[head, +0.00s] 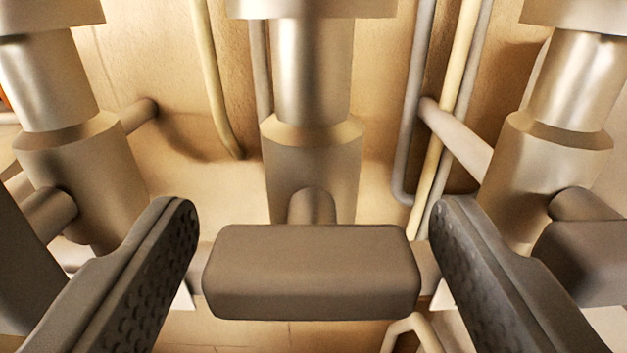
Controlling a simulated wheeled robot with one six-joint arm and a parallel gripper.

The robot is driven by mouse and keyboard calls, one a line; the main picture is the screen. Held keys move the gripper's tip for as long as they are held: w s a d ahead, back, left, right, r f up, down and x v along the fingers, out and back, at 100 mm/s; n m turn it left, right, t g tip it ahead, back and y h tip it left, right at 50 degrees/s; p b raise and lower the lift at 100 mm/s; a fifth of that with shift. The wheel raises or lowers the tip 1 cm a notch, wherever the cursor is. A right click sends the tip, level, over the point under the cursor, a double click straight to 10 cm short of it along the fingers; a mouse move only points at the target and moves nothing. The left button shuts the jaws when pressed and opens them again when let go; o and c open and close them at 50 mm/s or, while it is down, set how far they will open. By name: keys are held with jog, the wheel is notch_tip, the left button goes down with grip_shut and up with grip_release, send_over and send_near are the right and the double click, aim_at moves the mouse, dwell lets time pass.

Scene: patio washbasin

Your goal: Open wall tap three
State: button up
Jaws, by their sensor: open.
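Three metal wall taps show side by side in the head view: a left tap (80,165), a middle tap (312,155) and a right tap (550,155). No number shows, so I cannot tell which one is tap three. The middle tap has a dark block-shaped handle (310,272) on a short round stem. My gripper (314,212) is open, with one textured finger on each side of this handle. A gap shows between each finger and the handle, and nothing is held.
The left tap's handle (22,265) is partly hidden behind my left finger. The right tap's handle (590,262) is close outside my right finger. Pale and grey pipes (437,130) run along the tan wall (180,60) behind the taps.

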jog(key=shift+w, duration=0.3)
jog(key=c, duration=1)
jog(key=shift+n, duration=0.3)
jog(key=shift+o, duration=0.2)
jog(key=n, duration=0.3)
jog(key=shift+n, duration=1.9)
